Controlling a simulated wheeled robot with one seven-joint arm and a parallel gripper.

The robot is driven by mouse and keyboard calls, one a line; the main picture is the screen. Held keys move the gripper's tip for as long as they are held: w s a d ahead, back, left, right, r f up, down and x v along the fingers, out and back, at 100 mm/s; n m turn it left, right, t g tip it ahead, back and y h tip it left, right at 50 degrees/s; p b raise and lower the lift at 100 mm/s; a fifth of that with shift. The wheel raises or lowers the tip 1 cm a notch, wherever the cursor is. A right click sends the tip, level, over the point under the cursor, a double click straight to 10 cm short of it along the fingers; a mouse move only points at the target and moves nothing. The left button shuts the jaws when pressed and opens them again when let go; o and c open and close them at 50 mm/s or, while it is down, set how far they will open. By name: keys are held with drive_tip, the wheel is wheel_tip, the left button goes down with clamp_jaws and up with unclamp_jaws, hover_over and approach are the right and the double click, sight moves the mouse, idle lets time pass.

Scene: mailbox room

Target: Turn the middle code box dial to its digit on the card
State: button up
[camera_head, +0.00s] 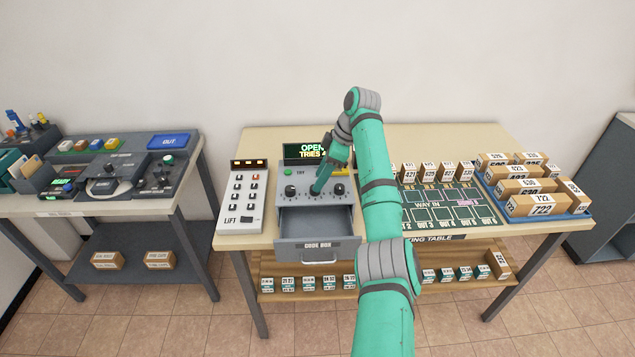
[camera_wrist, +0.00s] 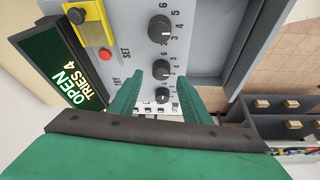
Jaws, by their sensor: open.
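The grey code box (camera_head: 318,196) stands on the table with a row of dark dials on its top. Its left dial (camera_head: 291,190) and right dial (camera_head: 338,189) show in the head view; my gripper hides the middle one there. My gripper (camera_head: 317,188) points down at the middle of the row. A display (camera_wrist: 70,75) reads OPEN, TRIES 4. I cannot make out the code card.
The code box's drawer (camera_head: 318,225) is pulled out at the front. A white LIFT keypad (camera_head: 241,200) stands close on the left. A green sorting mat (camera_head: 450,205) and a tray (camera_head: 583,213) of boxes lie to the right. A red SET button (camera_wrist: 105,54) is near the dials.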

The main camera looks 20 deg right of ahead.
drive_tip(key=v, duration=0.7)
drive_tip(key=shift+s+r, duration=0.2)
drive_tip(key=shift+r, duration=0.15)
drive_tip(key=shift+w, duration=0.15)
